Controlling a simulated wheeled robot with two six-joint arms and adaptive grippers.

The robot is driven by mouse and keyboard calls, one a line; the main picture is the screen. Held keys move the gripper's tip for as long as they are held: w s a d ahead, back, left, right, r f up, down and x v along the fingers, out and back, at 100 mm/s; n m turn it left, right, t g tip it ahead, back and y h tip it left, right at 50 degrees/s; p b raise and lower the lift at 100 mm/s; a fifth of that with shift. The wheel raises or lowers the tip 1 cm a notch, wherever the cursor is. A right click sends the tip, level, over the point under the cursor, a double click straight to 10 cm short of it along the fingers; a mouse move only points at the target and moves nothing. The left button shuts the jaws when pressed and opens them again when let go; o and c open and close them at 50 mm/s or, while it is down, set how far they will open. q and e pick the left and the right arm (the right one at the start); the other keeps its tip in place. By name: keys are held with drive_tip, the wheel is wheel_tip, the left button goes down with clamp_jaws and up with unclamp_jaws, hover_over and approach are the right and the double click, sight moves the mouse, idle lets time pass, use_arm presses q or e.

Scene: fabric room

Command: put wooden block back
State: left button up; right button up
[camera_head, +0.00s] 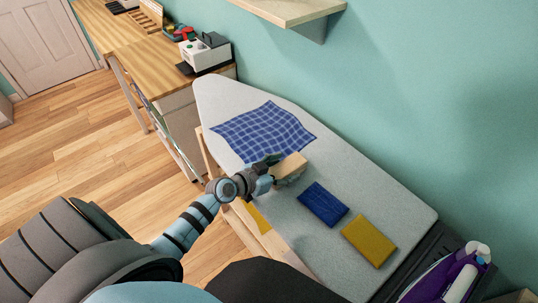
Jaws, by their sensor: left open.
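A light wooden block (291,166) is at the ironing board (360,190), beside the near corner of the checked cloth. My left gripper (273,171) is open at the block's left end, with its fingers close to the block. I cannot tell whether they touch it, or whether the block rests fully on the board. The gripper hides the block's left end. My right gripper is not in view.
A blue checked cloth (263,132) lies flat on the board. A folded blue cloth (323,204) and a folded yellow cloth (369,241) lie to the right. A purple iron (455,277) stands at the lower right. A wooden desk (150,62) stands behind; a shelf (290,8) hangs above.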

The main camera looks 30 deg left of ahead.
use_arm(q)
drive_tip(key=p+v, duration=0.1)
drive_tip(key=v, duration=1)
drive_tip(key=shift+s, duration=0.15)
drive_tip(key=shift+d+f, duration=0.1)
drive_tip(key=shift+d, duration=0.05)
